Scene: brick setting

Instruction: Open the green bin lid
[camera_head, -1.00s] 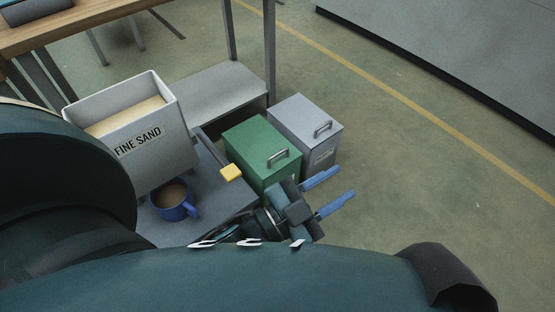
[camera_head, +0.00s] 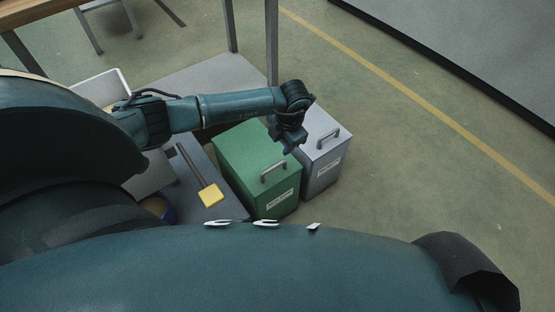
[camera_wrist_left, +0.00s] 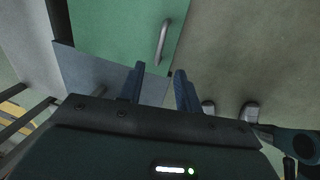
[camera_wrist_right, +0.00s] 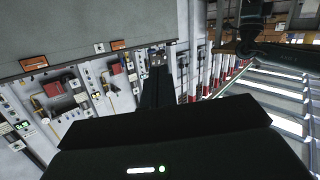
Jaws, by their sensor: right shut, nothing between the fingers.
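The green bin (camera_head: 244,155) stands on the floor with its lid closed flat and a grey bar handle (camera_head: 274,172) on top. In the left wrist view the green lid (camera_wrist_left: 112,28) and its handle (camera_wrist_left: 161,42) show ahead of the fingers. My left gripper (camera_head: 289,148) hangs over the space by the green and grey bins, pointing down. In the left wrist view its two blue fingers (camera_wrist_left: 158,88) are apart and empty, not touching the handle. My right gripper (camera_wrist_right: 155,85) is shut and empty, far from the bins, facing wall panels.
A grey bin (camera_head: 325,160) with a similar handle stands right beside the green one. A yellow-ended tool (camera_head: 211,194) lies on the grey platform left of the green bin. A light box (camera_head: 112,88) is partly behind my arm. Floor (camera_head: 420,190) on the right is clear.

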